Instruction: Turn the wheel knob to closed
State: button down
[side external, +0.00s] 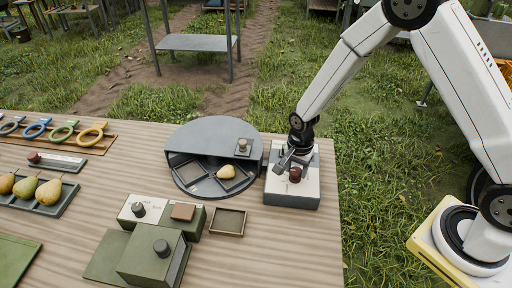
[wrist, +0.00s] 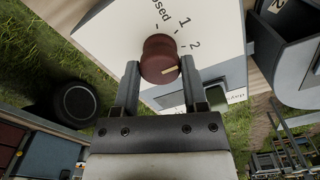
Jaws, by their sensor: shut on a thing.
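The wheel knob (wrist: 160,60) is a dark red round knob with a pale pointer line, on a white-topped panel (wrist: 105,28). The panel has marks reading "1", "2" and a partly visible "osed". The pointer line aims to the right and slightly up in the wrist view, below the "2" mark. My gripper (wrist: 161,80) has one finger on each side of the knob and is shut on it. In the side view the knob (side external: 295,175) sits on the grey and white box (side external: 292,199), with my gripper (side external: 292,162) at it.
A round grey covered turntable (side external: 213,130) stands left of the box, with a pear (side external: 227,172) in it. A green box with a black knob (side external: 155,255) and a small wooden tray (side external: 228,222) are in front. Pears (side external: 27,187) lie in a tray at far left.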

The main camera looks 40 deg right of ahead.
aim_at(296, 171)
jog(key=n, duration=0.6)
jog(key=shift+n, duration=0.3)
jog(key=n, duration=0.6)
jog(key=shift+n, duration=0.4)
jog(key=shift+c, duration=0.7)
grip_release()
jog(key=shift+r, duration=0.1)
jog(key=shift+r, duration=3.85)
